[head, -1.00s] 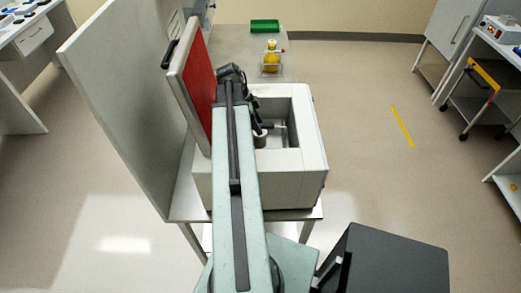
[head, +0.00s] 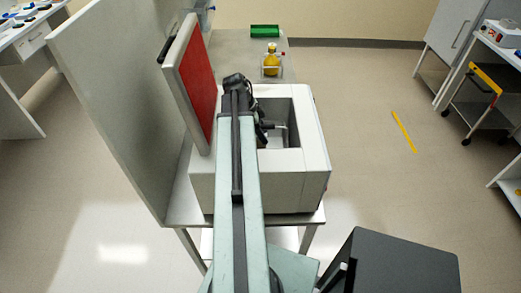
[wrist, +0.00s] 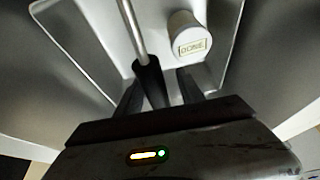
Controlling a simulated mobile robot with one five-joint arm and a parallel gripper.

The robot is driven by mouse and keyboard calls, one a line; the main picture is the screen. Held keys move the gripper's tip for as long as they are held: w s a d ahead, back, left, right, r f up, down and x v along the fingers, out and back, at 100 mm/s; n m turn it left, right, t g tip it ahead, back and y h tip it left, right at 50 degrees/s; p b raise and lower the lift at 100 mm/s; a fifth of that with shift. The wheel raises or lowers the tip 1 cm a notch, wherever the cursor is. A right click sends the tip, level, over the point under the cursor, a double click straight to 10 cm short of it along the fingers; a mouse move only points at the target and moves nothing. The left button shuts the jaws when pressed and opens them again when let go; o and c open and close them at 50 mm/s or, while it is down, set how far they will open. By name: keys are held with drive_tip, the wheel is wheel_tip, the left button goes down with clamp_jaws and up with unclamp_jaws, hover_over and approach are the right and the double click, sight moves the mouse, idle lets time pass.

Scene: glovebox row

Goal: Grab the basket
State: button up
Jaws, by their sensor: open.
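In the wrist view a metal rod (wrist: 131,30) with a black grip (wrist: 150,78) rises from inside the box; it looks like the basket's handle. The basket's body is not clearly told apart from the grey interior. My gripper (wrist: 158,88) is open, with one finger on each side of the black grip. I cannot tell whether either finger touches it. In the head view my arm reaches into the white open-topped box (head: 310,185) and hides its left part and most of the gripper.
A white labelled cup (wrist: 188,38) stands in the box beside the rod. The open lid with its red inner face (head: 203,95) and a tall grey panel (head: 105,100) stand left.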

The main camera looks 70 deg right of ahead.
clamp_jaws()
idle(1.5)
